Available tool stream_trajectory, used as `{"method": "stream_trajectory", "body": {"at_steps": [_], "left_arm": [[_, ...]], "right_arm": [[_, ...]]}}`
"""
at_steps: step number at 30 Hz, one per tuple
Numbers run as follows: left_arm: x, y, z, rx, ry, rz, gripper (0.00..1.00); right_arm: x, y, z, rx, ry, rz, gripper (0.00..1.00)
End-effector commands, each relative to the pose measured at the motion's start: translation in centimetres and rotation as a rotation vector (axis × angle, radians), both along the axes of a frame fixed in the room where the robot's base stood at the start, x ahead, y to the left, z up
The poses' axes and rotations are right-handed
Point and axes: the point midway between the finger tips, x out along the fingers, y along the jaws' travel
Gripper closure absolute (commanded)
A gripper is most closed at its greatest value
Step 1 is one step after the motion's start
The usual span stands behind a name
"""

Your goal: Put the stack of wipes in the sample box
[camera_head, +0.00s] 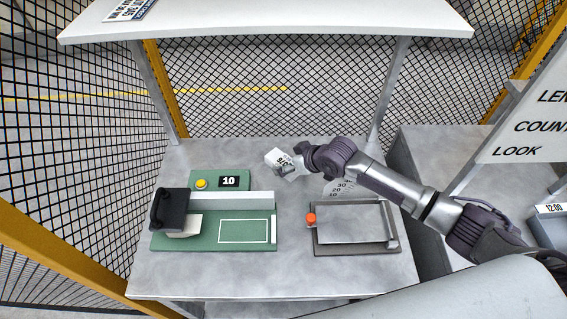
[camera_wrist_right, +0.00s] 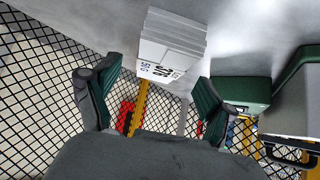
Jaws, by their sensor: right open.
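A white, layered block with dark print, which looks like the stack of wipes (camera_head: 276,156), is at the back middle of the grey table. In the right wrist view the stack (camera_wrist_right: 172,42) shows several thin layers and a printed face. My right gripper (camera_head: 291,169) is at the stack's right side in the head view. In the right wrist view its two fingers (camera_wrist_right: 156,98) are spread apart, with the stack ahead between their tips; I see no clear contact. I cannot make out a sample box. My left gripper is not in view.
A green machine (camera_head: 205,236) with a black head stands at the table's left, a green box with a yellow button and a "10" display (camera_head: 229,181) behind it. A grey tray device (camera_head: 352,224) with a red knob stands at the right. A white shelf (camera_head: 270,22) hangs above.

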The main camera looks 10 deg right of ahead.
Motion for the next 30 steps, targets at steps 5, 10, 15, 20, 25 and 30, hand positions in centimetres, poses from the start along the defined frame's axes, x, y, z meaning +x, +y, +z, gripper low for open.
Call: {"method": "stream_trajectory", "body": {"at_steps": [5, 10, 15, 20, 25, 30], "left_arm": [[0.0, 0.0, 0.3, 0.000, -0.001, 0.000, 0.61], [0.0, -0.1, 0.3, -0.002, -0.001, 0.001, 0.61], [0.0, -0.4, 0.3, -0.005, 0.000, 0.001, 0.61], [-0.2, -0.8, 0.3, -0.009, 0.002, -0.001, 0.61], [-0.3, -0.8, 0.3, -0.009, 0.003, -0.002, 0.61], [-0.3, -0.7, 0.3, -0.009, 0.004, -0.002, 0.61]], "right_arm": [[1.4, 0.9, -1.6, 0.002, 0.000, 0.000, 0.17], [2.0, 1.2, -2.3, 0.002, -0.001, 0.000, 0.17], [1.9, 1.2, -2.3, 0.001, -0.002, 0.000, 0.17], [1.9, 1.2, -2.3, 0.001, -0.001, 0.000, 0.40], [1.9, 1.2, -2.3, 0.001, -0.001, 0.000, 0.68], [1.9, 1.2, -2.3, 0.001, -0.002, 0.000, 0.89]]}}
